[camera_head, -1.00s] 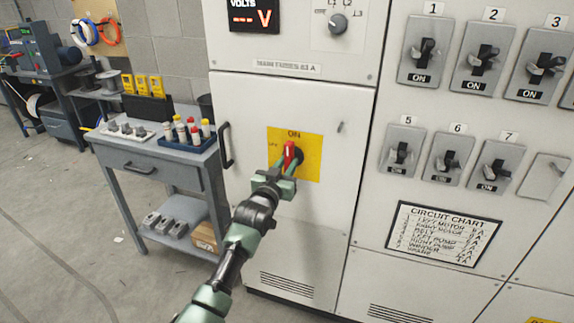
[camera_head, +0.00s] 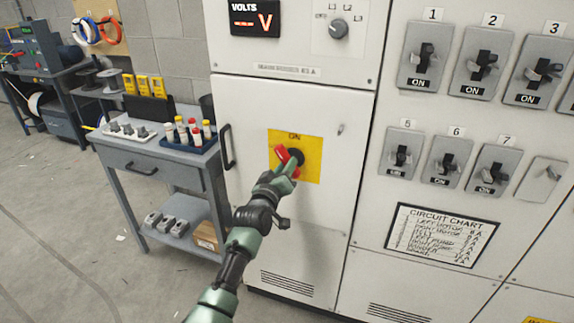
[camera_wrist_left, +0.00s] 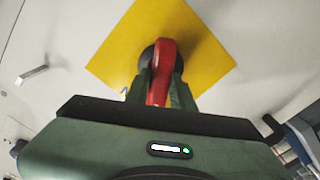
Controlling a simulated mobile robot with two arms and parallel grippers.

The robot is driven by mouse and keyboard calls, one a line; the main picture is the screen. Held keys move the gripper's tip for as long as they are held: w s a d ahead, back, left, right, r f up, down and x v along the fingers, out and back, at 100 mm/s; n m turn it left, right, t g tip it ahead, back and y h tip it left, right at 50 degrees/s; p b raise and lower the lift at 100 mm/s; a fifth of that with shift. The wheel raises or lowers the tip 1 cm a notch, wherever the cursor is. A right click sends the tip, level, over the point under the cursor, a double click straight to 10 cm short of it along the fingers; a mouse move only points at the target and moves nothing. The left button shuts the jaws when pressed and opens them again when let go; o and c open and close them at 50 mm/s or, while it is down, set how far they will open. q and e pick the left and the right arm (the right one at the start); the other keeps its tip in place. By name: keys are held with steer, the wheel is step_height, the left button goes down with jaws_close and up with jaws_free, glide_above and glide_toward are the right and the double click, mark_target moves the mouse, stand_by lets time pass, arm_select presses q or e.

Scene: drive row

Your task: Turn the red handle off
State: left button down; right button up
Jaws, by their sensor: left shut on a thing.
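The red handle (camera_head: 282,154) sits on a dark round hub in a yellow plate (camera_head: 312,160) marked ON, on a white cabinet door. In the head view the handle is tilted up to the left, away from the upright ON mark. My left gripper (camera_head: 287,163) is shut on the handle. In the left wrist view the red handle (camera_wrist_left: 161,82) lies between the two green fingers (camera_wrist_left: 161,92), with the yellow plate (camera_wrist_left: 205,60) behind it. The gripper hides part of the handle and hub. My right gripper is not in view.
A door pull (camera_head: 228,147) is at the cabinet's left edge. A grey workbench (camera_head: 150,165) with bottles and tools stands to the left. Several toggle switches (camera_head: 424,58) and a circuit chart (camera_head: 440,236) are on the panels to the right. The floor at left is open.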

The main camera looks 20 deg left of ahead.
arm_select(q)
steer(key=n, duration=1.1)
steer(key=shift+a+f+p, duration=0.1)
steer(key=shift+f+p, duration=0.25)
steer(key=c, duration=1.2)
jaws_free()
steer(key=s, duration=0.7)
steer(key=shift+s+a, duration=0.15)
steer(key=shift+s, duration=0.25)
